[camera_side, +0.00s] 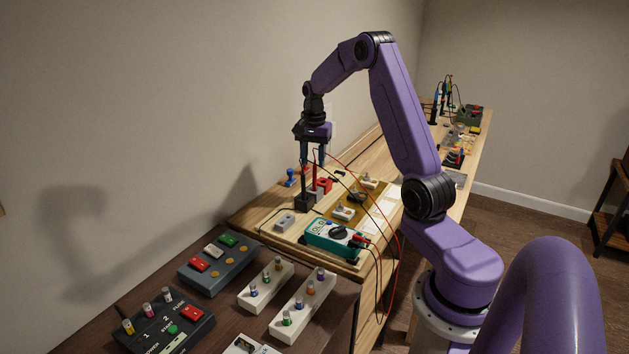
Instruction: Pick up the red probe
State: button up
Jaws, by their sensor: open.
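The red probe (316,172) looks like a thin upright stick with a red lead, standing at the red holder (323,186) on the wooden bench. A black probe (303,181) stands upright in a black holder (304,203) just left of it. My gripper (313,157) points down over the probe tops with its fingers apart. The fingers overlap the upper ends of the probes in this view. I cannot tell whether the red probe is between the fingers or behind them, or whether they touch it.
A teal multimeter (335,236) with leads sits at the bench's front. Loose red and black wires hang over the bench edge. A blue item (290,178) and a small grey block (284,221) lie nearby. Control boxes (219,262) and white knob strips (303,304) fill the nearer table.

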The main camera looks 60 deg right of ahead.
aim_at(315, 174)
jog(key=shift+s+f, duration=0.15)
jog(key=shift+f, duration=1.3)
jog(key=shift+s+f, duration=0.1)
jog(key=shift+f, duration=1.3)
jog(key=shift+c, duration=0.2)
grip_shut()
